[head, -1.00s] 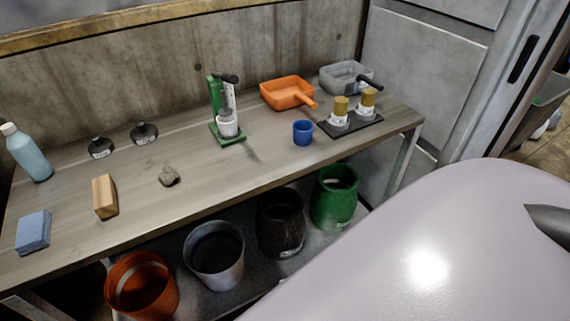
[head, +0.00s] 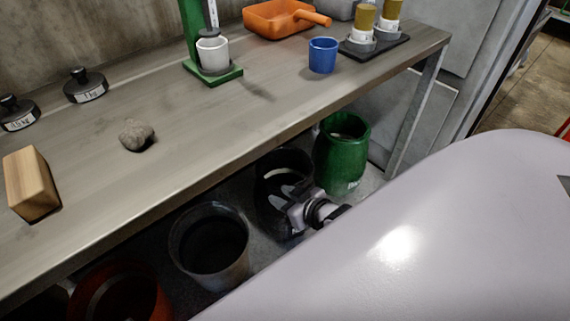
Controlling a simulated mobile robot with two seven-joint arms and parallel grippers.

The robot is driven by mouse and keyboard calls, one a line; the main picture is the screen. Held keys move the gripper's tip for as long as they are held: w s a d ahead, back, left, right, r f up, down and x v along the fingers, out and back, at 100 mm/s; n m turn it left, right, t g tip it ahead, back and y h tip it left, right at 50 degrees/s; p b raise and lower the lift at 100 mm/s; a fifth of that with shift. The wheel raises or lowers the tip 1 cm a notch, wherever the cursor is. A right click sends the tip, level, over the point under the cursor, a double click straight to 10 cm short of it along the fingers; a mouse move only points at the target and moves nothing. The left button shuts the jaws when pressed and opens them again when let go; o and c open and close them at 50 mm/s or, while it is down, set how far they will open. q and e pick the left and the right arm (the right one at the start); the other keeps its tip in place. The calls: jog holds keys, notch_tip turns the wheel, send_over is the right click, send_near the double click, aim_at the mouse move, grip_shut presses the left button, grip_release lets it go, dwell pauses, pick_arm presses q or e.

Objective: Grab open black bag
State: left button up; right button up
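A dark, open-topped container (head: 267,186), black-brown in colour, stands on the floor under the bench, between a grey bin and a green bin. It is the nearest match to the open black bag. Its mouth faces up and a pale patch shows inside. My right gripper (head: 286,212) is at the front right side of this container and covers part of it. I cannot tell whether the fingers touch it or how far apart they are. The rest of my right arm is hidden behind my pale body. My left gripper is not in view.
The bench (head: 190,140) overhangs from behind, with a leg (head: 413,122) at right. A blue cup (head: 322,56) and a stone (head: 137,135) sit on top.

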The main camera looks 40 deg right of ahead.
jog(key=b, duration=0.5)
send_near(268, 182)
jog(key=w+a+f, duration=0.1)
jog(key=shift+m+t+h, duration=0.3)
jog(key=shift+t, duration=0.2)
jog(key=b+x, duration=0.1)
jog(key=x, duration=0.1)
jog(key=b+x, duration=0.1)
jog(key=x, duration=0.1)
jog(key=b+x, duration=0.2)
jog(key=x, duration=0.1)
jog(key=shift+w+d+f, duration=0.1)
jog(key=shift+d, duration=0.25)
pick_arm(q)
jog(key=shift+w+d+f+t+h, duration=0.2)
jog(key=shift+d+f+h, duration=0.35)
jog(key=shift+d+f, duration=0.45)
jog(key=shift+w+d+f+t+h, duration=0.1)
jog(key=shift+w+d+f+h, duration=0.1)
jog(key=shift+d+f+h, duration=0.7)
pick_arm(e)
jog(key=shift+w+f, duration=0.15)
jog(key=shift+w, duration=0.45)
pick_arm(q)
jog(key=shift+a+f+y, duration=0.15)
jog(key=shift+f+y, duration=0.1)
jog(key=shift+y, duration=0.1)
